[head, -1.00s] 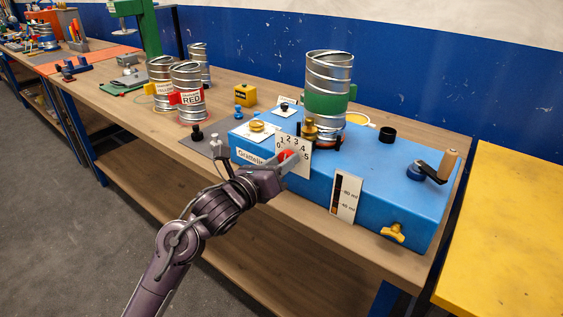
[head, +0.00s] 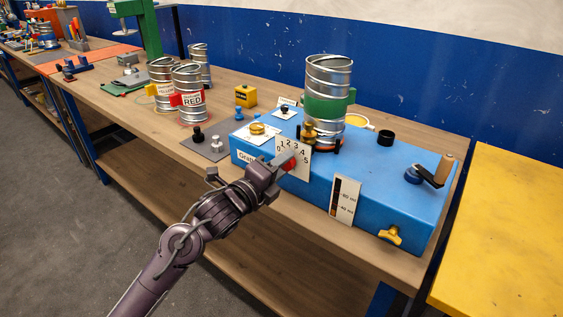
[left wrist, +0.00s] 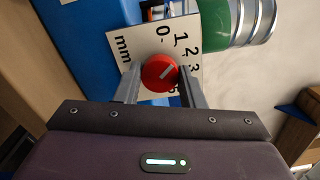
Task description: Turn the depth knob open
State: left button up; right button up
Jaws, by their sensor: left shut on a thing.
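The depth knob is round and red, set on a white dial plate (head: 294,148) with numbers from 0 to 5 on the front of the blue machine. In the left wrist view the knob (left wrist: 158,73) carries a pale line that slants toward the 2, and "mm" is printed on the plate (left wrist: 122,43). My left gripper (head: 288,164) is at the plate, with its fingers on either side of the knob and shut on it. In the head view the fingers hide part of the knob and some lower numbers. My right gripper is not in view.
A spiral metal duct with a green band (head: 328,100) stands on the blue machine (head: 375,185). A black crank (head: 430,175) is at its right, and a yellow wing knob (head: 390,236) is on its front. Several metal cans stand behind at left. The floor in front is clear.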

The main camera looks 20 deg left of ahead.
pick_arm(q)
jog(key=shift+f+n+p, duration=0.1)
jog(key=shift+n+p, duration=9.2)
jog(key=shift+n, duration=5.4)
jog(key=o, duration=1)
